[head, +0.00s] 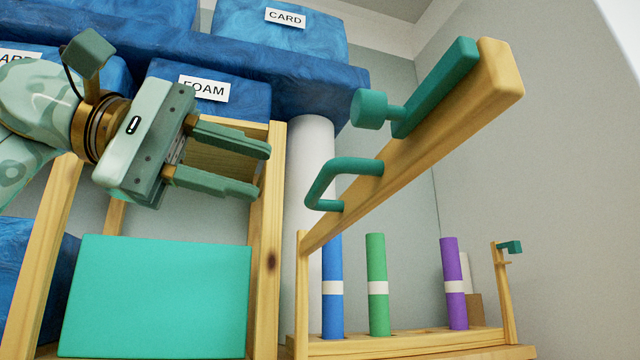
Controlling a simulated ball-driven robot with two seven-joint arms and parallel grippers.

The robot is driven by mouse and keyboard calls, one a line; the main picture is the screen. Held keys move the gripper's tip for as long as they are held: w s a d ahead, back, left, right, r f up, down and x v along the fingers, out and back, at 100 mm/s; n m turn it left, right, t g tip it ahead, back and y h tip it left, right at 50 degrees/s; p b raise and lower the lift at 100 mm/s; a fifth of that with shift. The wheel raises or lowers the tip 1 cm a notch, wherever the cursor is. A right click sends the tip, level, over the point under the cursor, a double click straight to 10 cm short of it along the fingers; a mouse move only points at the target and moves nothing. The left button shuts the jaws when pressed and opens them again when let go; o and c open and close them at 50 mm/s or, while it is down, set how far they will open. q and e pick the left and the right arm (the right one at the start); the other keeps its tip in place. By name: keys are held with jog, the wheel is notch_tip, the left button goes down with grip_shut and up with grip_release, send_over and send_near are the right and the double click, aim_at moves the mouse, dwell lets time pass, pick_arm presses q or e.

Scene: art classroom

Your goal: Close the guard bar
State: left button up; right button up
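The guard bar (420,140) is a long wooden bar, swung up at a slant from the top of a wooden post (301,290) at the left of the rack. It carries a green U-shaped handle (318,188), a green knob and a green plate toward its raised end. A post with a small green catch (511,247) stands at the rack's right end, apart from the bar. My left gripper (262,171) is open and empty, left of the handle and apart from it. My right gripper is not in view.
Blue, green (377,250) and purple (455,270) tubes stand in the rack (420,343). Left are a wooden shelf frame (268,230), a teal panel (155,295) and blue boxes labelled FOAM (250,98) and CARD (310,35). A white column (308,150) stands behind the bar.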

aim_at(321, 188)
pick_arm(q)
jog(key=p+x, duration=0.1)
jog(key=x, duration=0.7)
jog(key=shift+d, duration=0.25)
jog(key=shift+s, duration=0.1)
grip_shut()
